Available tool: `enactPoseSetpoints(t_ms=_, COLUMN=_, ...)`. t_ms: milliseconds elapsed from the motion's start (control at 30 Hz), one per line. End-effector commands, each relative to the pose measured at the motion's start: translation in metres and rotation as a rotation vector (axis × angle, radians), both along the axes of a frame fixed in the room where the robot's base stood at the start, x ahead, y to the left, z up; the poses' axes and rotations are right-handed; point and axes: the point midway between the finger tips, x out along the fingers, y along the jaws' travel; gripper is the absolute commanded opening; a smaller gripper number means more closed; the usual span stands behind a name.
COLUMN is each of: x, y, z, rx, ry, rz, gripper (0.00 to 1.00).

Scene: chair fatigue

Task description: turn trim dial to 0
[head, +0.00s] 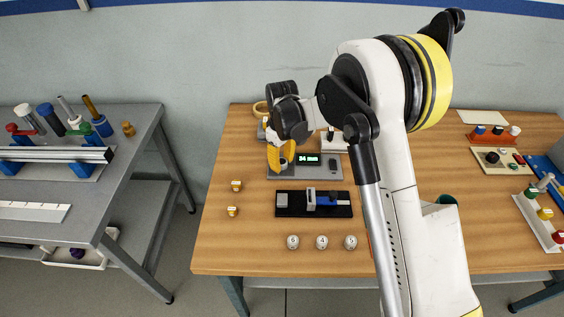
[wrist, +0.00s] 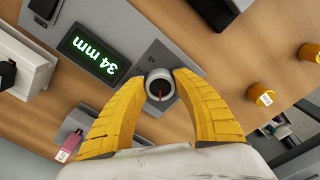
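The trim dial (wrist: 160,86) is a dark round knob with a light rim and a red pointer line, set on a grey panel (wrist: 165,50). Small marks lie on the panel around the dial. A green display (wrist: 93,52) on the same panel reads 34 mm; it shows upright in the head view (head: 307,159). My gripper (wrist: 161,77) has its yellow fingertips on either side of the dial, with no clear gap. In the head view my gripper (head: 281,158) points down at the panel's left part, and the dial is hidden there.
A black fixture with a blue slider (head: 325,199) lies in front of the panel. Two small yellow knobs (head: 236,186) stand to the left, and three white round pieces (head: 322,242) near the table's front edge. A white box (head: 333,142) stands behind the panel.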

Motion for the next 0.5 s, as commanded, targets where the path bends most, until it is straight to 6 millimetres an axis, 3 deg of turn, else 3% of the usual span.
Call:
enactPoseSetpoints(t_ms=267, x=-0.0002, y=-0.0001, z=0.0001, rx=-0.001, ry=0.001, rz=-0.040, gripper=0.03)
enactPoseSetpoints(t_ms=500, x=-0.0003, y=0.0001, z=0.0001, rx=-0.001, ry=0.001, rz=-0.179, gripper=0.03)
